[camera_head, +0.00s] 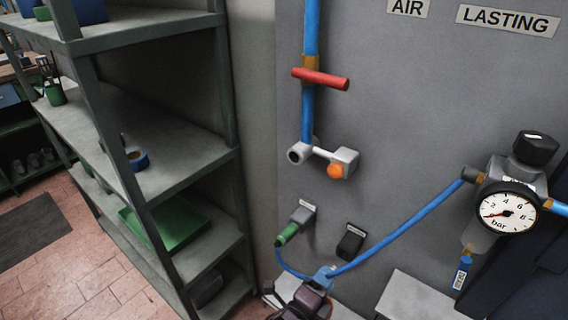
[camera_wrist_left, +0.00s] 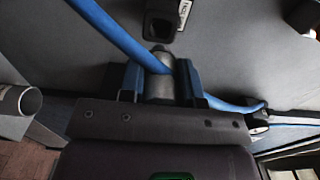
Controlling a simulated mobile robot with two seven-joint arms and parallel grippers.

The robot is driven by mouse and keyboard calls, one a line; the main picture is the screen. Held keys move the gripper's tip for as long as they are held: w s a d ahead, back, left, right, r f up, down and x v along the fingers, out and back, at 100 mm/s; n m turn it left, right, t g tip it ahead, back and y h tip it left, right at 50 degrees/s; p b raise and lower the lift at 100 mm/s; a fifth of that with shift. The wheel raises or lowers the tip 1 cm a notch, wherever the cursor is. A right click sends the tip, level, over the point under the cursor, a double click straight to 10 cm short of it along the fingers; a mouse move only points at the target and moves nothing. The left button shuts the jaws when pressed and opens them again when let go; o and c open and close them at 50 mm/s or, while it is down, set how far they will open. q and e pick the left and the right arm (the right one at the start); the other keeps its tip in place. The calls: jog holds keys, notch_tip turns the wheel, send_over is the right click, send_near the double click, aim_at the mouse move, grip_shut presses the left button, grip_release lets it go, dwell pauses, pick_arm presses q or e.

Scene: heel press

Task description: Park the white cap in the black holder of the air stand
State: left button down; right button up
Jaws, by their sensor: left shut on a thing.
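My left gripper (camera_head: 322,280) is at the bottom of the head view, below and left of the black holder (camera_head: 350,241) on the grey panel. In the left wrist view its blue fingers are shut on a pale grey-white cylinder (camera_wrist_left: 159,84), which looks like the white cap. A blue hose crosses this piece. In the head view the piece is mostly hidden by the gripper and hose. The black holder also shows in the wrist view (camera_wrist_left: 158,22), beyond the fingers and apart from the held piece; its opening looks empty. My right gripper is not in view.
The blue hose (camera_head: 405,226) runs from the pressure gauge (camera_head: 508,212) past my gripper to a green-ended fitting (camera_head: 289,233). A pipe with a red lever (camera_head: 321,78) is above. Shelving (camera_head: 180,160) stands left. A pale open tube (camera_wrist_left: 24,100) shows in the wrist view.

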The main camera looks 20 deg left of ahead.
aim_at(334, 268)
pick_arm(q)
jog(key=shift+b+x, duration=0.3)
jog(key=shift+x, duration=1.15)
dwell(1.1)
jog(key=shift+p, duration=0.35)
jog(key=shift+w+d, duration=0.2)
jog(key=shift+w, duration=0.35)
dwell(0.5)
jog(key=shift+w+d+b, duration=0.15)
jog(key=shift+w+b, duration=0.15)
jog(key=shift+w, duration=0.2)
jog(key=shift+w+d, duration=0.15)
jog(key=shift+w, duration=0.2)
